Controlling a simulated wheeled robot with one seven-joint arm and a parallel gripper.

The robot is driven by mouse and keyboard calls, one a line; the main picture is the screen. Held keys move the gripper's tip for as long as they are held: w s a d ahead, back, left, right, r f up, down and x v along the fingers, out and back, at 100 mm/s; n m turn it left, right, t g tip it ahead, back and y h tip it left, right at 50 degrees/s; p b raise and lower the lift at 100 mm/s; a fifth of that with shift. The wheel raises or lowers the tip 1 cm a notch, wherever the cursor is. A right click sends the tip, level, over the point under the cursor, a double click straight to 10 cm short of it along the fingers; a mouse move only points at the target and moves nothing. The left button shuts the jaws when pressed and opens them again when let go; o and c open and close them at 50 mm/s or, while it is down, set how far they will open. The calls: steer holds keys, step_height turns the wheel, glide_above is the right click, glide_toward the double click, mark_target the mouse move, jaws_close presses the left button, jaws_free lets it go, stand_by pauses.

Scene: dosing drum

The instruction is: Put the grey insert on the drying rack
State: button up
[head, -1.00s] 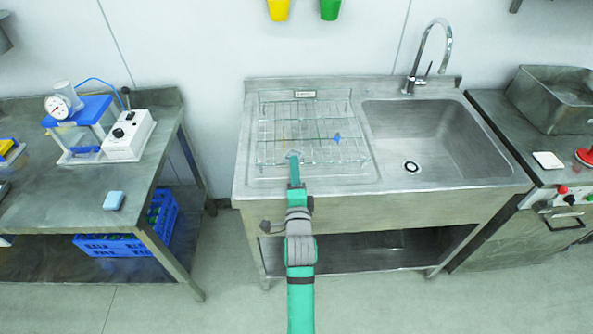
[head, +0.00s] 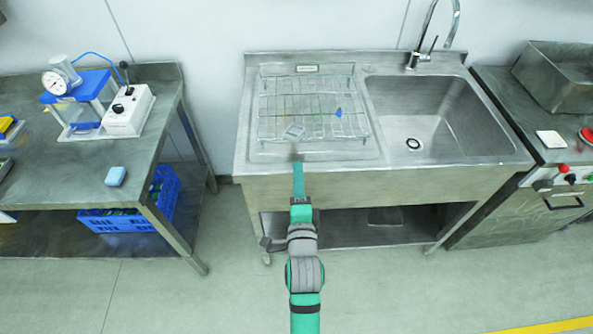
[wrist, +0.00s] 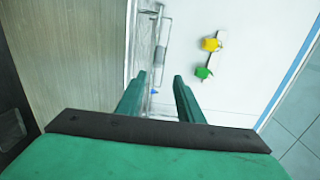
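The grey insert (head: 295,131) lies on the front left part of the wire drying rack (head: 345,73), apart from my gripper. My gripper (head: 298,160) is just in front of the rack, over the front edge of the sink unit. In the wrist view its two green fingers (wrist: 156,88) stand apart with nothing held between them. The rack shows edge-on there (wrist: 143,62), with a small grey piece on it that looks like the insert (wrist: 160,57).
A small blue piece (head: 339,113) sits on the rack's right side. The sink basin (head: 440,120) is to the right. A left bench (head: 60,165) carries a gauge device and a blue sponge (head: 115,176). The floor in front is clear.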

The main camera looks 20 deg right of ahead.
steer(key=s+a+f+n+y, duration=0.1)
steer(key=s+a+f+n, duration=0.2)
steer(key=s, duration=0.5)
steer(key=s+a+f+n+g+y, duration=0.1)
steer(key=s+a+f+n, duration=0.3)
steer(key=s, duration=0.5)
steer(key=s+a+f+n+y, duration=0.1)
steer(key=s+a+f+n, duration=0.3)
steer(key=s+a+n, duration=0.3)
steer(key=shift+s+n+y, duration=0.3)
steer(key=shift+s+n, duration=0.35)
steer(key=shift+n, duration=0.05)
steer(key=s+n, duration=0.2)
steer(key=s+a+r+n+y, duration=0.1)
steer(key=s, duration=0.2)
steer(key=s+a+n+g, duration=0.1)
steer(key=s+n, duration=0.1)
steer(key=s, duration=0.1)
steer(key=shift+s+a+r+n, duration=0.2)
steer(key=shift+s+r+n, duration=0.05)
steer(key=shift+n, duration=0.05)
steer(key=shift+c, duration=0.9)
steer(key=shift+s, duration=0.2)
jaws_close()
steer(key=shift+a, duration=0.1)
